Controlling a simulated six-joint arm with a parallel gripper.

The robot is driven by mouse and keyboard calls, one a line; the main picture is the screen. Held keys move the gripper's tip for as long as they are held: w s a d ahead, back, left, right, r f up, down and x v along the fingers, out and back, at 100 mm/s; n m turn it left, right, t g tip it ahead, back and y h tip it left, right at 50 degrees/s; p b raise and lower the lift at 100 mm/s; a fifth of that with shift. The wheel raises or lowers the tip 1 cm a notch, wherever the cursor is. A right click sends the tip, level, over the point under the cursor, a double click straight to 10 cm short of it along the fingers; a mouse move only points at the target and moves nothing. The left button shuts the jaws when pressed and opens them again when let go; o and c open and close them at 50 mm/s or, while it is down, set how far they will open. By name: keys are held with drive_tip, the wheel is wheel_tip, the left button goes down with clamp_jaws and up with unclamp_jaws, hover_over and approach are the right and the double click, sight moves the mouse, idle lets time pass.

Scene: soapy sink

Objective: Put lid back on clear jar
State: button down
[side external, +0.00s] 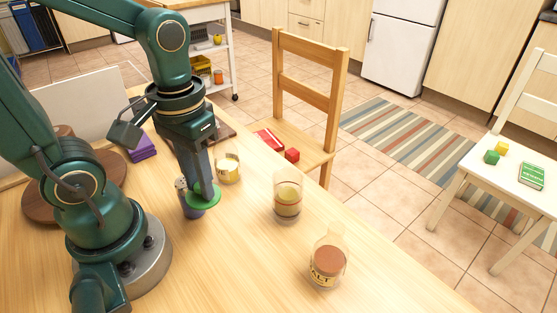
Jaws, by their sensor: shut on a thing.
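My gripper (199,190) points down over the table and is shut on a flat green disc (211,199), which looks like the lid. Behind and below the disc is a small dark blue-purple pot (193,211), partly hidden by it; I cannot tell whether they touch. A clear jar (288,201) with yellowish contents stands upright to the right of my gripper, with no lid visible on it. A second clear container (328,262) with brown contents and a label reading like "SALT" stands nearer the front right.
A yellowish cup or tin (228,170) stands just right of my gripper. The wooden table (240,270) is bare toward the front. A wooden chair (300,120) stands beyond the table edge.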

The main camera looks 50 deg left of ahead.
drive_tip(key=a, duration=0.1)
drive_tip(key=a+r, duration=0.2)
drive_tip(key=a, duration=0.1)
drive_tip(key=shift+w+r, duration=0.25)
drive_tip(key=shift+a+r+n, duration=0.2)
drive_tip(key=shift+r+n, duration=0.1)
drive_tip(key=shift+n, duration=0.1)
drive_tip(key=w+d+r+n, duration=0.1)
drive_tip(key=w+d+r, duration=0.2)
drive_tip(key=w, duration=0.3)
drive_tip(key=w+d+r, duration=0.4)
drive_tip(key=w, duration=0.1)
drive_tip(key=w+d+f+m, duration=0.1)
drive_tip(key=d+f, duration=0.2)
drive_tip(key=f, duration=0.4)
drive_tip(key=shift+d+f, duration=0.25)
drive_tip(key=shift+f, duration=0.15)
drive_tip(key=shift+w+f, duration=0.1)
drive_tip(key=shift+f, duration=0.05)
idle(1.3)
